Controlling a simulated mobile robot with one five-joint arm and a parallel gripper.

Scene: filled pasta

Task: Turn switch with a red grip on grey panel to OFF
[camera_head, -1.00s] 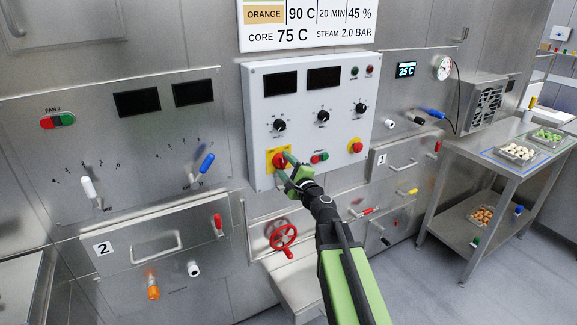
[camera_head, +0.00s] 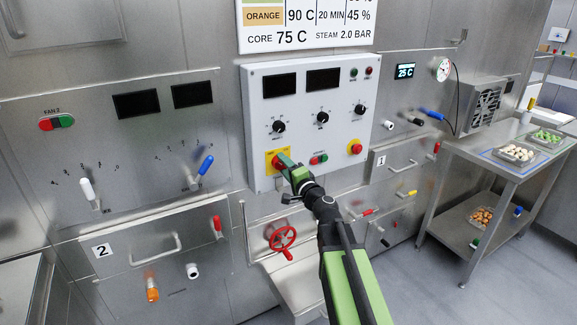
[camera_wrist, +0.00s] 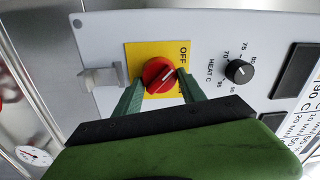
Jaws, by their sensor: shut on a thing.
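The red-grip switch (camera_head: 278,162) sits on a yellow plate (camera_head: 270,155) at the lower left of the grey-white panel (camera_head: 256,110). In the wrist view the round red grip (camera_wrist: 159,74) has a pale line on its face, and the word OFF (camera_wrist: 184,54) is printed on the plate beside it. My gripper (camera_head: 284,161) is at the switch, with its green fingers on either side of the red grip, shut on it. The wrist view shows both fingertips (camera_wrist: 160,86) at the grip. Part of the plate's lettering is hidden by one finger.
Right of the switch are a green and red button pair (camera_head: 319,159) and a red button on yellow (camera_head: 355,147). Black dials (camera_head: 279,127) sit above. A red handwheel (camera_head: 283,238) is below, near my arm. A steel table (camera_head: 480,150) with trays stands at the right.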

